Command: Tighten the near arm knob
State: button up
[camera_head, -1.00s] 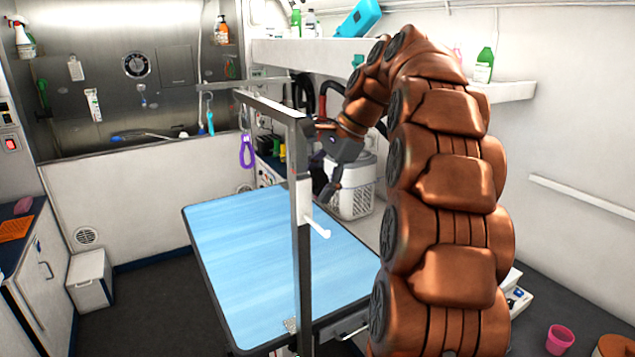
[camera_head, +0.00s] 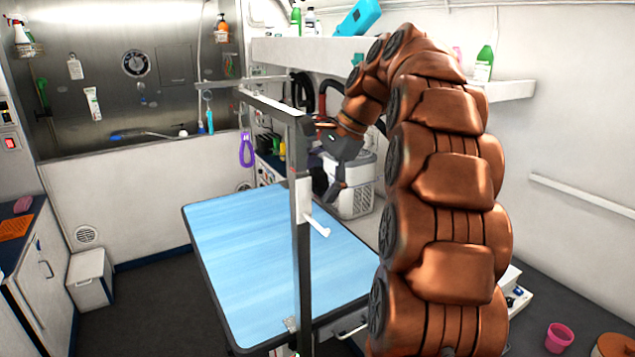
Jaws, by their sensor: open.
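The near grooming-arm post (camera_head: 302,262) rises at the near edge of the blue grooming table (camera_head: 245,255). A white sleeve (camera_head: 304,198) sits on the post, with a white lever-like handle (camera_head: 318,228) sticking out to the lower right. I cannot tell for certain whether this handle is the near arm knob. My gripper (camera_head: 327,190) is open and empty, just right of the post and above the handle. It points down, with its fingers apart from the handle as far as I can see. The post hides part of its left side.
A white ventilated box (camera_head: 356,190) stands behind my gripper. A shelf (camera_head: 400,68) runs along the right wall. A pink cup (camera_head: 559,338) is at lower right.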

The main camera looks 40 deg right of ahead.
jog(key=shift+t, duration=0.4)
